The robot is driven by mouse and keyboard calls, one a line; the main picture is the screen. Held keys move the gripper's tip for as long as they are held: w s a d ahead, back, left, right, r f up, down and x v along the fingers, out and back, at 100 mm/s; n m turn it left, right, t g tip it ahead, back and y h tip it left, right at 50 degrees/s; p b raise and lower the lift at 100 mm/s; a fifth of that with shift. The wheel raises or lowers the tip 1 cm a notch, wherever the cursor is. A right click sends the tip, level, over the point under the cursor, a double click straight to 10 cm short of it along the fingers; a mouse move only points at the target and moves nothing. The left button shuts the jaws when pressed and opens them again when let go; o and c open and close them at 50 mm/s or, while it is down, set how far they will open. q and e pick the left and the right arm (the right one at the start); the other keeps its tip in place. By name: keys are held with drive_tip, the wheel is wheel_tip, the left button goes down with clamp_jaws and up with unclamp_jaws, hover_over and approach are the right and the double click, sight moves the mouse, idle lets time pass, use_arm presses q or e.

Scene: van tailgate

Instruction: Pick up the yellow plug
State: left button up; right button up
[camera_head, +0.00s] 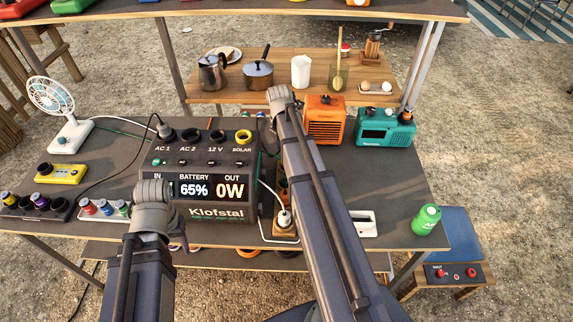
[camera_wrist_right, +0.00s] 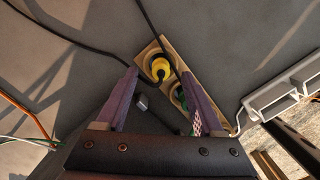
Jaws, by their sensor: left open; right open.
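The yellow plug (camera_wrist_right: 161,69) with its black cable sits in a socket of a tan power strip (camera_wrist_right: 146,52) in the right wrist view. My right gripper (camera_wrist_right: 158,75) is open, its two purple fingers on either side of the plug, with no clear contact visible. In the head view my right arm hides this gripper and the plug; the near end of the strip (camera_head: 285,239) shows beside the arm. A small part of my left gripper (camera_head: 178,240) shows beside my left forearm, in front of the power station, open and apart from the plug.
A green plug (camera_wrist_right: 181,97) sits beside the yellow one on the strip. The power station (camera_head: 222,160) stands left of my right arm. Loose cables cross the tabletop.

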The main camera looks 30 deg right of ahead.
wheel_tip(320, 180, down, 5)
drive_tip(key=b, duration=0.4)
drive_tip(key=shift+s, duration=0.1)
drive_tip(key=shift+r, duration=0.1)
clamp_jaws()
idle(0.3)
